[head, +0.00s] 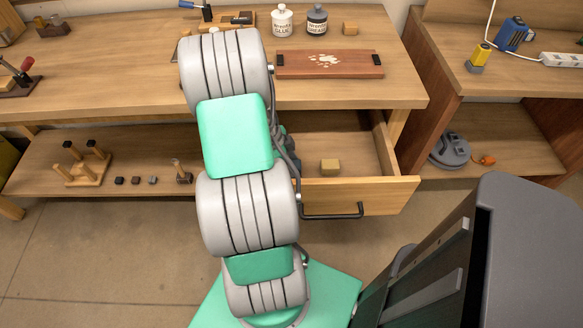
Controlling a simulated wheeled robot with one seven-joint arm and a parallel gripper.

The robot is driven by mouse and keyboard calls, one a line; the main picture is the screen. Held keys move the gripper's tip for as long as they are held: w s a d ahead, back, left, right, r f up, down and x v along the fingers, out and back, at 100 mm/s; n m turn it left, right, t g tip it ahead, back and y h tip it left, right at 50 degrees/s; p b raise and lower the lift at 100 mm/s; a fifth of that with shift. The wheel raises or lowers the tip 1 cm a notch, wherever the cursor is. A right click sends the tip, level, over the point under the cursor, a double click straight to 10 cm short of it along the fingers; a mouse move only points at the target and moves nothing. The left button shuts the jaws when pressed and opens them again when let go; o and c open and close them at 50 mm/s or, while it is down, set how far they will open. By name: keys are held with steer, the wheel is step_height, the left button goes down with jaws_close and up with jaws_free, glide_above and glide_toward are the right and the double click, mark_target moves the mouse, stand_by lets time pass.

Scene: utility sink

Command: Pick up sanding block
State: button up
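Two small tan blocks could be the sanding block; I cannot tell which it is. One block (330,166) lies in the open drawer (358,195) under the workbench. The other block (350,28) sits on the bench top, at the back right beside the bottles. Both are apart from my arm, as far as shows. My arm rises through the middle of the head view and reaches over the bench. My gripper is hidden behind the arm, so its opening and anything in it do not show.
A dark wooden board (329,64) lies on the workbench (400,88). A white glue bottle (282,21) and a dark bottle (317,20) stand behind it. The drawer sticks out with its black handle (332,214) forward. Small items stand on the lower left shelf (130,143).

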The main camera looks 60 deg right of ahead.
steer(key=shift+c, duration=0.4)
steer(key=shift+r, duration=0.1)
jaws_close()
